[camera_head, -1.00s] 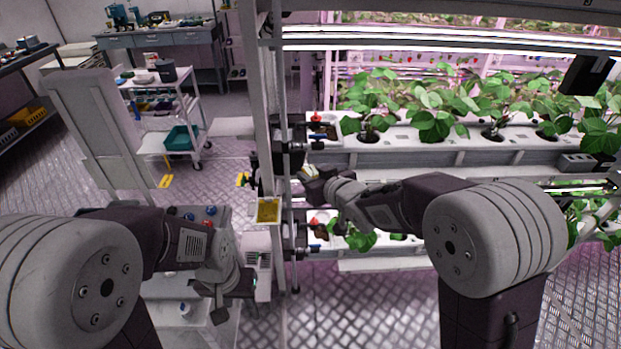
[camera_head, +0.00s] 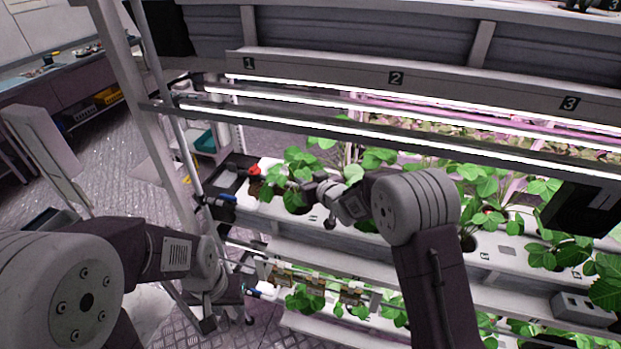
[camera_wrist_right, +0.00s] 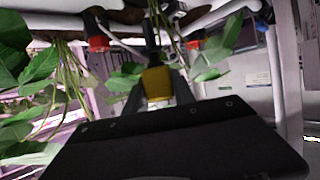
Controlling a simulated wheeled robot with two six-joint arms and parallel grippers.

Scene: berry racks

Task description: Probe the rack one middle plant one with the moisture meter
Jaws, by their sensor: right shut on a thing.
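My right gripper (camera_head: 320,192) is at the front of the middle shelf, close to the leaves of the leftmost plant (camera_head: 297,172). In the right wrist view, the right gripper (camera_wrist_right: 157,92) is shut on a small yellow thing (camera_wrist_right: 156,82), which looks like the moisture meter. Its probe is hard to make out, and I cannot tell whether it touches the soil. The plant's pot is partly hidden by leaves and the gripper. Leaves (camera_wrist_right: 38,68) hang at the left of the wrist view. My left gripper (camera_head: 207,312) is low at the left, away from the plants; its fingers are unclear.
A light bar (camera_head: 400,133) runs above the white middle shelf trough (camera_head: 510,245). More plants stand to the right. A lower shelf carries small plants (camera_head: 305,299) and hanging yellowish pieces (camera_head: 315,283).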

